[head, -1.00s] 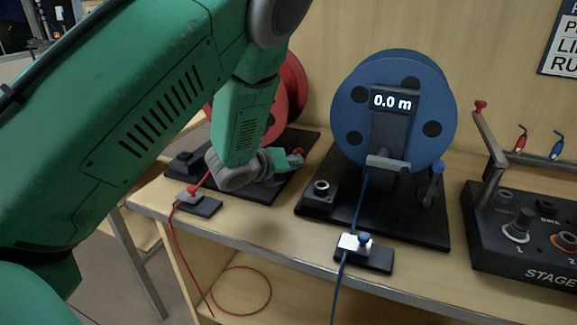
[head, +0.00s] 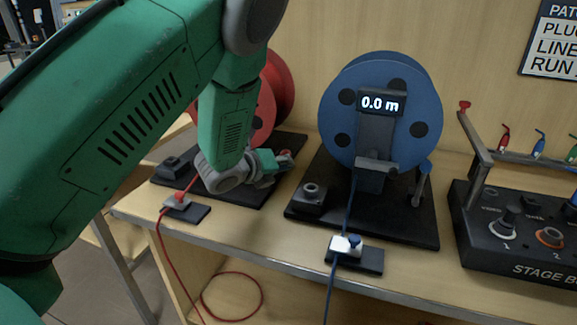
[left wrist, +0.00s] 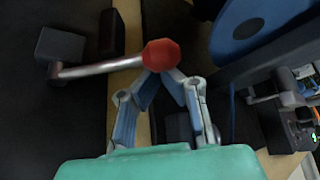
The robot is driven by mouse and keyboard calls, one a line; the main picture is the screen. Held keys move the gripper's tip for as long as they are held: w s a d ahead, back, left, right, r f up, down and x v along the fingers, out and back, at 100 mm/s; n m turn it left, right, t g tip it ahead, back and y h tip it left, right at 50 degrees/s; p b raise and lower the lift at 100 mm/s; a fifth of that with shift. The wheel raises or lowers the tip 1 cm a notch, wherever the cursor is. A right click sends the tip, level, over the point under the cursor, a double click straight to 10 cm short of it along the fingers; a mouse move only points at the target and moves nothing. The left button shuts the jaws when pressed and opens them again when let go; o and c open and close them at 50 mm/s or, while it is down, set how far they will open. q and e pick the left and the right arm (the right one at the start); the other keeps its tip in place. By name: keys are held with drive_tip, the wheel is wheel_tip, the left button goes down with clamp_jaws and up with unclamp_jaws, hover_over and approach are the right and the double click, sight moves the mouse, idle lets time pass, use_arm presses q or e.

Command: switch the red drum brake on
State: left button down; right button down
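The red drum (head: 274,88) stands on a black base, partly hidden behind my left arm in the head view. Its brake lever shows in the left wrist view as a metal rod (left wrist: 95,68) ending in a red knob (left wrist: 161,55). My left gripper (left wrist: 160,75) has its fingertips together right at the near side of the knob. They look to be touching it or almost so, not wrapped around it. In the head view the left gripper (head: 276,163) is low over the red drum's base, beside the small red knob (head: 286,154). My right gripper is not in view.
The blue drum (head: 419,94) with a 0.0 m display stands to the right, with its own blue-topped lever (head: 421,182). A stage box (head: 510,247) is at far right.

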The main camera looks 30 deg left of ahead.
use_arm(q)
drive_tip(key=shift+a+r+n+t+h, duration=0.3)
drive_tip(key=shift+r+n+t, duration=0.1)
drive_tip(key=shift+r+n, duration=0.25)
drive_tip(key=shift+s+a+r+n+t+h, duration=0.2)
drive_tip(key=shift+a+r+n+t+h, duration=0.1)
drive_tip(key=shift+a+r+n, duration=0.25)
drive_tip(key=shift+s+a+r+n+t+h, duration=0.2)
drive_tip(key=shift+a+r+n+t+h, duration=0.2)
drive_tip(key=shift+a+n, duration=0.4)
drive_tip(key=shift+s+a+r+n+t+h, duration=0.15)
drive_tip(key=shift+a+r+n+t+h, duration=0.25)
drive_tip(key=shift+a+n, duration=0.4)
drive_tip(key=shift+s+a+r+n+t+h, duration=0.25)
drive_tip(key=shift+a+n+t, duration=0.25)
drive_tip(key=shift+a+n, duration=0.25)
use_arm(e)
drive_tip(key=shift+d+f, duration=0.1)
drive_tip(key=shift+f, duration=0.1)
use_arm(q)
drive_tip(key=shift+r, duration=0.1)
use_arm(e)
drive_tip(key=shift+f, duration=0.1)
